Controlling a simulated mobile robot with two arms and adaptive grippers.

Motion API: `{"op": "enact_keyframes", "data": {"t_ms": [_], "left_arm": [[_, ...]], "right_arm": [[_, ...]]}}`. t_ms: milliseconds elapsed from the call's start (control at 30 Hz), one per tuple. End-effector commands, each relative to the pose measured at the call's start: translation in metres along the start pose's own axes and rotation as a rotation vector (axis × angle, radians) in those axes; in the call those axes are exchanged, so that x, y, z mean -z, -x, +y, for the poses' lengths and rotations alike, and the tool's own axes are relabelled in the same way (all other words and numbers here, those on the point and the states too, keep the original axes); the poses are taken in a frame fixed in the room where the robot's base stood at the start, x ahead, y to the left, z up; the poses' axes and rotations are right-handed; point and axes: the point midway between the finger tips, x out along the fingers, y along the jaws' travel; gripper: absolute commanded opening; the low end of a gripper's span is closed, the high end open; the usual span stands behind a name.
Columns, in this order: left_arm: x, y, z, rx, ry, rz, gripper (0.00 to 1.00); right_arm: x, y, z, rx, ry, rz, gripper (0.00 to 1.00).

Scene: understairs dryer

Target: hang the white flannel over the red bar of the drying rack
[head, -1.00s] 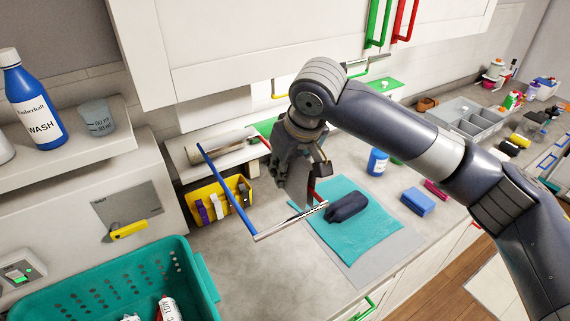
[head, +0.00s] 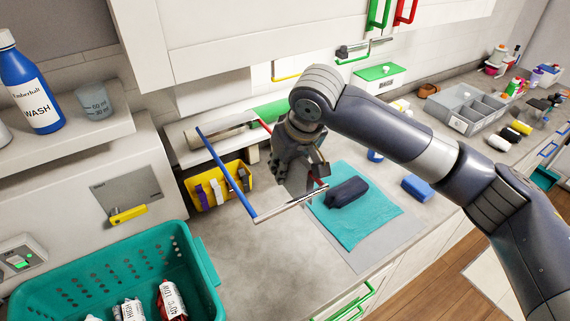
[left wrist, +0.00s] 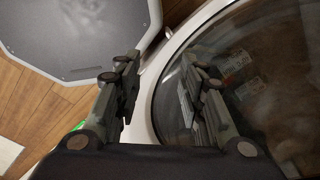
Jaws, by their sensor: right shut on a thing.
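The drying rack juts out over the counter. Its blue bar (head: 228,172) is on the left, a metal bar (head: 290,206) crosses the front, and the red bar (head: 264,126) is on the right. My right gripper (head: 296,185) is at the red bar and covers its middle; only bits of red show behind and in front. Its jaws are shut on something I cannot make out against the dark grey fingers. I cannot clearly identify the white flannel in either view. My left gripper (left wrist: 162,100) is open and empty, in front of a round glass door (left wrist: 235,90).
A yellow caddy (head: 207,192) is beneath the rack. A teal cloth (head: 380,225) with a dark bundle (head: 347,192) lies right of it, near a blue sponge (head: 417,188).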

Motion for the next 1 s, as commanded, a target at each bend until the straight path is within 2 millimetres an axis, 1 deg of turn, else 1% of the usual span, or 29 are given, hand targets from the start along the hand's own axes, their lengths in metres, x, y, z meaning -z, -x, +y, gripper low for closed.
{"op": "enact_keyframes", "data": {"t_ms": [233,267,300,333,367,600,667,767,867,1000], "left_arm": [[0.0,0.0,0.0,0.0,0.0,0.0,0.37],[0.0,0.0,0.0,0.0,-0.001,0.0,0.37],[0.0,0.0,0.0,0.0,-0.001,0.0,0.37],[0.0,0.0,0.0,0.0,-0.001,0.0,0.37],[0.0,0.0,0.0,0.0,-0.001,0.0,0.37],[0.0,0.0,0.0,0.0,-0.001,0.0,0.37],[-0.001,0.0,-0.003,0.003,-0.001,-0.001,0.37],[-0.001,0.0,-0.004,0.004,-0.001,-0.001,0.37],[-0.001,0.0,-0.002,0.003,0.0,-0.001,0.37],[0.0,0.0,-0.002,0.002,0.0,0.0,0.37]], "right_arm": [[0.0,0.0,0.0,0.0,0.0,0.0,0.05],[0.0,0.0,0.0,0.0,0.0,0.0,0.22],[0.0,0.0,0.0,0.0,0.0,0.0,0.31],[0.0,0.0,0.0,0.0,0.0,0.0,0.38],[0.0,0.0,0.0,0.0,0.0,0.0,0.41],[0.0,0.0,0.0,-0.001,0.0,0.0,0.41],[0.0,0.0,0.0,-0.001,0.0,0.0,0.41],[0.0,0.005,0.0,-0.001,0.0,0.001,0.41],[0.002,0.019,0.0,-0.001,0.001,0.005,0.41],[0.002,0.047,0.0,-0.001,0.001,0.006,0.41]]}}
